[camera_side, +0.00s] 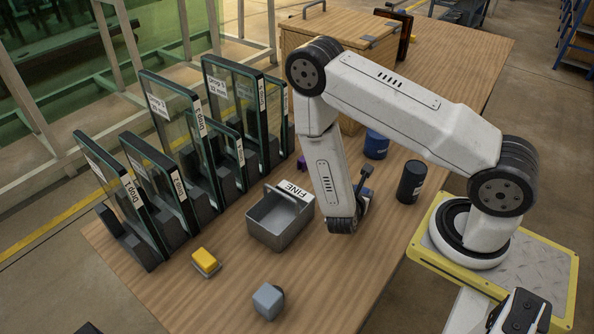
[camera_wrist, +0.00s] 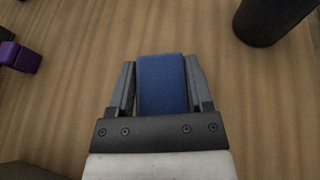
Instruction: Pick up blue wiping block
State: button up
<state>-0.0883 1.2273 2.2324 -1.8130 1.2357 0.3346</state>
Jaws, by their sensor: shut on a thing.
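The blue wiping block (camera_wrist: 162,85) sits between the two fingers of my gripper (camera_wrist: 161,82) in the wrist view. The fingers press on its left and right sides, so my gripper is shut on it. The wooden table shows around the block, and I cannot tell whether it touches the table. In the side view my gripper is low over the table, right of the grey tray, and mostly hidden behind my own arm. The blue block cannot be made out clearly there.
A grey tray (camera_side: 262,226) labelled FINE stands left of my gripper. Glass panes (camera_side: 236,115) stand upright in holders along the left. A blue can (camera_side: 376,146) and a dark can (camera_side: 410,182) stand to the right. A yellow block (camera_side: 205,258) and a grey block (camera_side: 267,300) lie in front.

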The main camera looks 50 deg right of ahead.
jog(key=shift+r, duration=4.8)
jog(key=shift+d+r, duration=0.1)
